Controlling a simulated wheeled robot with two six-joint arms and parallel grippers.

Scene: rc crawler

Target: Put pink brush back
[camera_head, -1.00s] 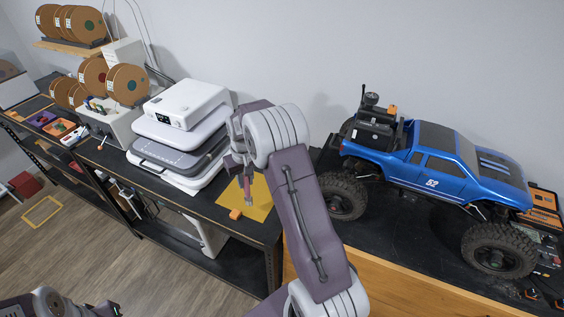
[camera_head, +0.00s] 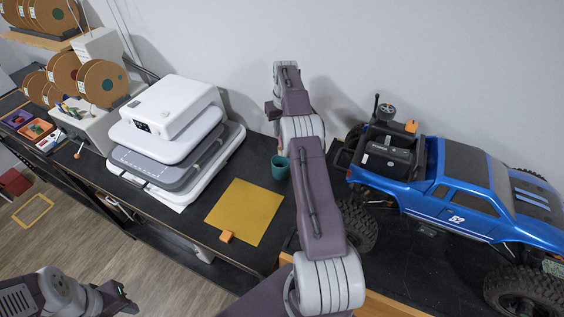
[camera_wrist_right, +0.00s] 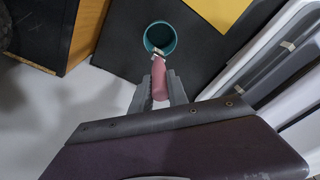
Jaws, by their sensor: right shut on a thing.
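The pink brush (camera_wrist_right: 159,80) is between the fingers of my right gripper (camera_wrist_right: 158,92), which is shut on it, in the right wrist view. Its pale tip points at the teal cup (camera_wrist_right: 160,38) and overlaps the near rim in that view; I cannot tell whether it is inside. The cup (camera_head: 280,168) stands on the black bench in the head view.
A yellow sheet (camera_head: 245,210) with an orange block (camera_head: 227,237) lies left of the cup. A white-and-grey press (camera_head: 180,125) stands further left. The blue truck (camera_head: 450,190) is on the right. The white wall (camera_head: 300,40) is close behind.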

